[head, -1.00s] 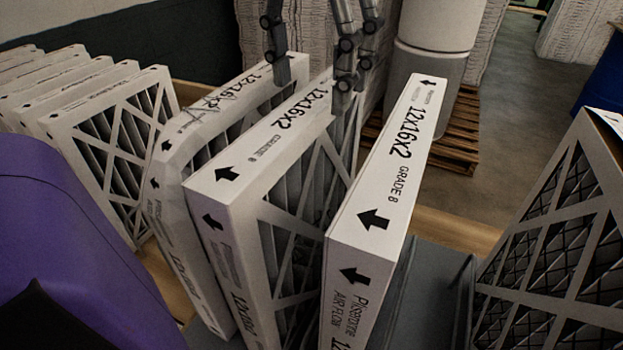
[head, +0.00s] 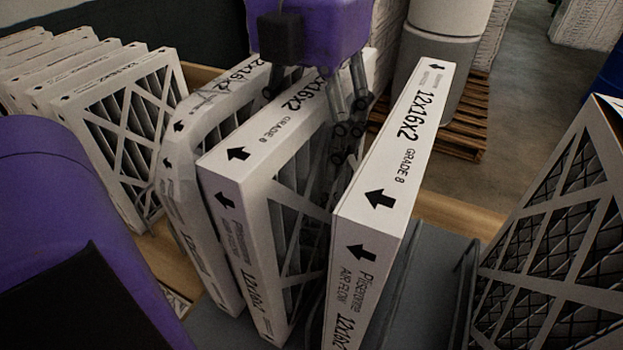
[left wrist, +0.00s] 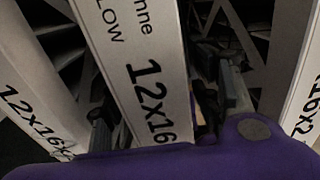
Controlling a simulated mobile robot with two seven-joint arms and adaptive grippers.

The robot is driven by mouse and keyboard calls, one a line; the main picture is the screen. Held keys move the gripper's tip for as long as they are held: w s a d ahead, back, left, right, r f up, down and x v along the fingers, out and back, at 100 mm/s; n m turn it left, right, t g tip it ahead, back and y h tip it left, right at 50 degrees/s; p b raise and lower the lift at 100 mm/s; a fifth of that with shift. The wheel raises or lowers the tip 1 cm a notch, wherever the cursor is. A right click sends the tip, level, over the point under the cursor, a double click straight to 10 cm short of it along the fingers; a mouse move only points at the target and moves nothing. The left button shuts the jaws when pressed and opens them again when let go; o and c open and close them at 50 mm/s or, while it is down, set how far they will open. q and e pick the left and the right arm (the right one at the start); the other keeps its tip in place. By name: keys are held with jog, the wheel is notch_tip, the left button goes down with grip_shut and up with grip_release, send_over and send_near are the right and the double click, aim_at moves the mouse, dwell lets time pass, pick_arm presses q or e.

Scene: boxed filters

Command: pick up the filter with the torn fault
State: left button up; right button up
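Three white-framed 12x16x2 filters stand on edge in the middle of the head view. The left one (head: 172,185) has a crushed near corner and creases along its top. The middle one (head: 232,172) has a clean top and straight corners; I cannot make out a tear in its pleats. The right one (head: 383,190) looks whole. My left gripper (head: 303,125) is over the middle filter with fingers down on both sides of it, open. The left wrist view shows the middle filter (left wrist: 135,60) between the fingers; I see no clear grip. My right gripper is not in view.
More filters (head: 75,70) stand in a row at the far left. A large filter (head: 565,230) leans at the right. A grey rack (head: 435,270) lies beside the right filter. A pallet (head: 462,130) and a grey-white drum (head: 440,50) are behind. Gaps between the filters are narrow.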

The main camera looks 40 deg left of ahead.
pick_arm(q)
grip_shut()
jog(key=shift+r, duration=0.15)
